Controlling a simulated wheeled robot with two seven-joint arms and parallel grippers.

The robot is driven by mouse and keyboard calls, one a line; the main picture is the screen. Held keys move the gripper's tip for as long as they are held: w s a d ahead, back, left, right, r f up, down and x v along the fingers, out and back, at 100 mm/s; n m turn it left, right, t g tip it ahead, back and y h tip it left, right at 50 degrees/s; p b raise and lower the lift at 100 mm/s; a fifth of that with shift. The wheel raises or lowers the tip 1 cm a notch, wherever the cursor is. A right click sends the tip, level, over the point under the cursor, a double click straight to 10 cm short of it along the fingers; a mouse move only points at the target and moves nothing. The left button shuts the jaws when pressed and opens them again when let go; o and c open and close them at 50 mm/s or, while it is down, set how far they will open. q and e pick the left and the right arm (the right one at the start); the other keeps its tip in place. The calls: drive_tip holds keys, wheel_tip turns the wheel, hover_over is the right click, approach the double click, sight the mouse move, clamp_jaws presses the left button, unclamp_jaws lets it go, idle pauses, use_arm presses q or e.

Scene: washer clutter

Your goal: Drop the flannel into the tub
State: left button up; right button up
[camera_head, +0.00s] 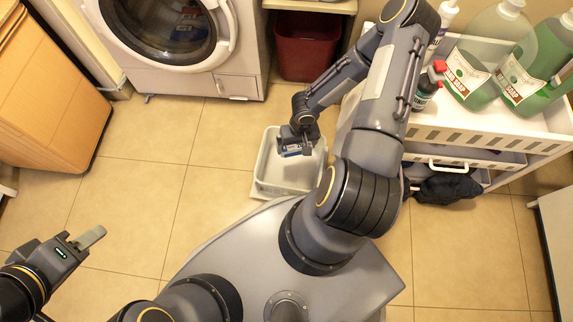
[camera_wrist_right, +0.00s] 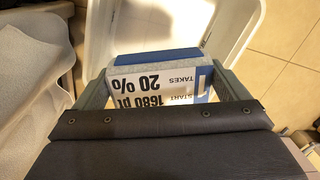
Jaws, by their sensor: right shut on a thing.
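My right gripper (camera_head: 296,147) is above the white tub (camera_head: 290,187) on the floor. It is shut on a blue and grey block-like piece (camera_head: 291,149) with a white printed label. The piece shows larger between the fingers in the right wrist view (camera_wrist_right: 160,82), with the white tub wall (camera_wrist_right: 240,35) behind it. It looks more like a labelled pack than loose cloth; I cannot tell whether it is the flannel. My left gripper (camera_head: 75,245) is empty over the floor at lower left; its finger opening is unclear.
A washing machine (camera_head: 180,50), a red bin (camera_head: 305,45) and a wooden cabinet (camera_head: 45,95) stand behind and left. Floor left of the tub is clear.

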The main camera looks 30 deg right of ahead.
drive_tip(key=o, duration=0.6)
drive_tip(key=shift+o, duration=0.2)
drive_tip(key=shift+s+d+r+p, duration=0.15)
drive_tip(key=shift+r+p, duration=0.7)
drive_tip(key=shift+r, duration=1.1)
drive_tip(key=shift+w+d+r+p, duration=0.1)
drive_tip(key=shift+r+p, duration=0.7)
drive_tip(key=shift+r, duration=1.1)
